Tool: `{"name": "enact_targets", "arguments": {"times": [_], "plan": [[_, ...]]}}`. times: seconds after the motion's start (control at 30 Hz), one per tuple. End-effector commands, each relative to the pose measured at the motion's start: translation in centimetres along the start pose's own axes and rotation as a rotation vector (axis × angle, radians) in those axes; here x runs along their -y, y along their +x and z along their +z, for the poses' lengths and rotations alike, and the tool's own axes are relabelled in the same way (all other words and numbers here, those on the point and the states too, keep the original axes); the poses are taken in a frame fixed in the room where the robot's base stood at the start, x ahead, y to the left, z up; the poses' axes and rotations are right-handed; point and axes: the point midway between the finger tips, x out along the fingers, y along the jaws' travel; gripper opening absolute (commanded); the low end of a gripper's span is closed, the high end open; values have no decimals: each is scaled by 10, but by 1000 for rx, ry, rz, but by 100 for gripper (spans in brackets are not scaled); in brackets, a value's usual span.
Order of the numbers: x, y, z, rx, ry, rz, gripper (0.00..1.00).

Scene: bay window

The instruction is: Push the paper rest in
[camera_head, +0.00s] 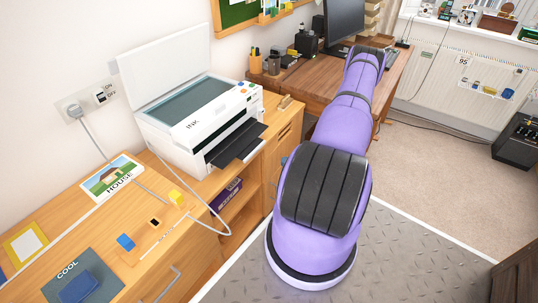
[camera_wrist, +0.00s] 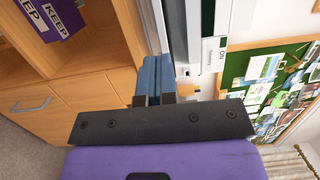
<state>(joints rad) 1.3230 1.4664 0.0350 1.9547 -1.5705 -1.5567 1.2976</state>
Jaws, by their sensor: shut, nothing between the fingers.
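The white printer (camera_head: 195,120) stands on the wooden cabinet with its scanner lid raised. Its dark paper rest (camera_head: 238,142) sticks out from the front. In the wrist view, which is turned on its side, the paper rest (camera_wrist: 174,28) shows as a dark strip beside the white printer body (camera_wrist: 196,30). My gripper (camera_wrist: 153,62) is shut and empty, with its blue-grey fingers close to the paper rest. I cannot tell whether they touch it. In the head view my arm hides the gripper.
The cabinet top (camera_head: 115,240) holds a house picture (camera_head: 113,178), a blue item and small blocks. A white cable (camera_head: 215,215) hangs over its front edge. A purple box (camera_head: 226,194) sits on the shelf below. A desk (camera_head: 300,85) with a monitor stands behind. Carpet is clear at right.

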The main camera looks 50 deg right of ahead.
Motion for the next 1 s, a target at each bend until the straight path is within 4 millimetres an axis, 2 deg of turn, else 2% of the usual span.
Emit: {"name": "enact_targets", "arguments": {"times": [0.03, 0.13, 0.27, 0.37, 0.8, 1.0], "plan": [[1, -10, 10, -60, 7, 3, 0], [2, -22, 20, -145, 0, 14, 0], [3, -22, 23, -179, -9, 20, 0], [2, -11, 21, -178, -10, 20, 0], [1, 68, 7, -174, -9, 19, 0], [0, 96, 2, -175, -9, 20, 0]]}}
